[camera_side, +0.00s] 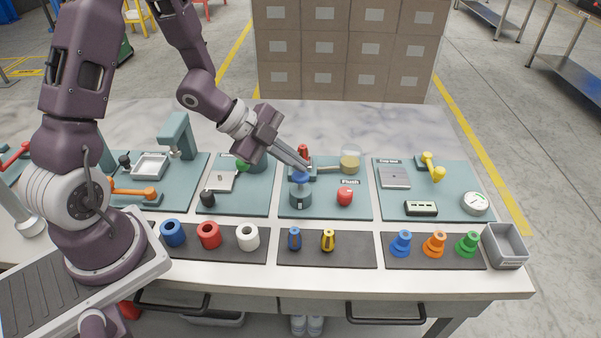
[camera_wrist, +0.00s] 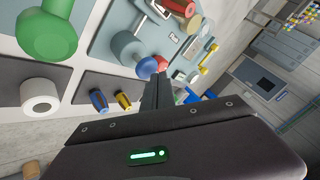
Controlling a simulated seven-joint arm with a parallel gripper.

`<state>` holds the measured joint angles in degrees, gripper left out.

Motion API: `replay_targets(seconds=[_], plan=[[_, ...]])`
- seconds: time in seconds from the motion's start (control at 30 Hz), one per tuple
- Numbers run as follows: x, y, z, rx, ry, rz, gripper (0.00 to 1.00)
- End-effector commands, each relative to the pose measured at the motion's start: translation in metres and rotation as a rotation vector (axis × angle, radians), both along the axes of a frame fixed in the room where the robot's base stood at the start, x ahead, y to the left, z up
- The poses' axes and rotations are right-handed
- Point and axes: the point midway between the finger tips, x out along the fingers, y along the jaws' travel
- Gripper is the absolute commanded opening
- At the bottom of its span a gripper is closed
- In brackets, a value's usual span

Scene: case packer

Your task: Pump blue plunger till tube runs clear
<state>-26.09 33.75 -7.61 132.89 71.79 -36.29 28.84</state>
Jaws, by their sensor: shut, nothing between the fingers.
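The blue plunger (camera_side: 299,177) stands upright on its dark teal pump body in the Flush panel (camera_side: 322,211). My gripper (camera_side: 307,167) is shut and empty, its fingers slanting down with the tips close over the plunger's top; I cannot tell whether they touch. A blue round cap, apparently the plunger (camera_wrist: 147,68), shows beside the fingertips (camera_wrist: 158,76) in the wrist view. A tube (camera_side: 326,168) runs behind the plunger toward a jar of amber liquid (camera_side: 350,161); it looks brownish, but is too small to judge clearly.
A red bulb (camera_side: 345,197) sits right of the plunger, and a red part (camera_side: 303,151) stands behind it. A green knob (camera_side: 242,164) is to the left. Coloured rings, tools and fittings line the front mats. A grey bin (camera_side: 505,246) stands at the right.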

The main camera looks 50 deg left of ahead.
Motion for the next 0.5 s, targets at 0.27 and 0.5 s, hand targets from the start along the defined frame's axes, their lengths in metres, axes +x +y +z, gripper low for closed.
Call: replay_targets(seconds=[0.27, 0.5], plan=[[-0.0002, -0.0002, -0.0029, -0.001, 0.001, 0.000, 0.00], [0.0001, -0.0001, -0.0057, 0.000, 0.001, -0.001, 0.00]])
